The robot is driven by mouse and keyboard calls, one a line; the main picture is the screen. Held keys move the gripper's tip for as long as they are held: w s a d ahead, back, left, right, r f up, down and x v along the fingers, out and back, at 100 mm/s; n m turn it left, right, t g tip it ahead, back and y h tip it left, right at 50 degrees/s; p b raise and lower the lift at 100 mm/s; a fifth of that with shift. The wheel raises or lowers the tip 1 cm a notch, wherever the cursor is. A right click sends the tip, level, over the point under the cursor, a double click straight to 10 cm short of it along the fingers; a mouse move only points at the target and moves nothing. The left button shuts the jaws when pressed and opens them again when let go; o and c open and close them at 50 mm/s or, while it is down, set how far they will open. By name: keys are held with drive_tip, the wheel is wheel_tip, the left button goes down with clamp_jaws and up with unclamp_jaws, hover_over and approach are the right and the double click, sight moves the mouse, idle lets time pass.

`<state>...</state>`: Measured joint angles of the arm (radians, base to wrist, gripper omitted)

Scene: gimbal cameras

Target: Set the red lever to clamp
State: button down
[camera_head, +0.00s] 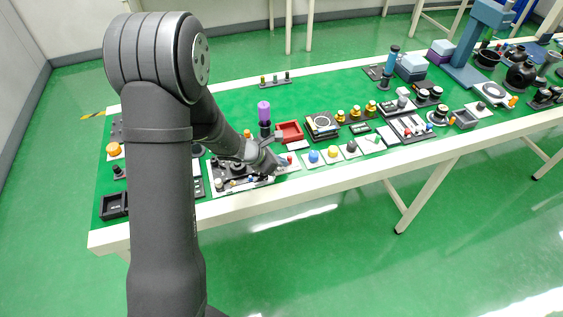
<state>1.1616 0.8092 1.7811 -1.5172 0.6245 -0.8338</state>
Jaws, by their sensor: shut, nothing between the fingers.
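My gripper (279,166) is low over the front edge of the workbench, beside a small white plate (292,167). It is shut and empty. A tiny red part (290,158) shows on that plate, just right of the fingertips; it may be the red lever, but it is too small to tell its shape or which way it is set. I cannot tell whether the fingers touch it. Clamp markings cannot be read, and my gripper hides part of the plate.
A dark panel with knobs (222,180) lies left of my gripper. A red tray (289,131) and a purple-topped cylinder (264,110) stand behind it. Plates with a blue knob (314,156) and a yellow knob (333,152) sit to the right. Green bench surface (225,100) is clear farther back.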

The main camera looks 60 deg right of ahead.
drive_tip(key=shift+w+d, duration=0.2)
drive_tip(key=shift+w, duration=0.2)
drive_tip(key=shift+w+a+r, duration=0.1)
drive_tip(key=shift+r, duration=0.05)
drive_tip(key=v, duration=1.7)
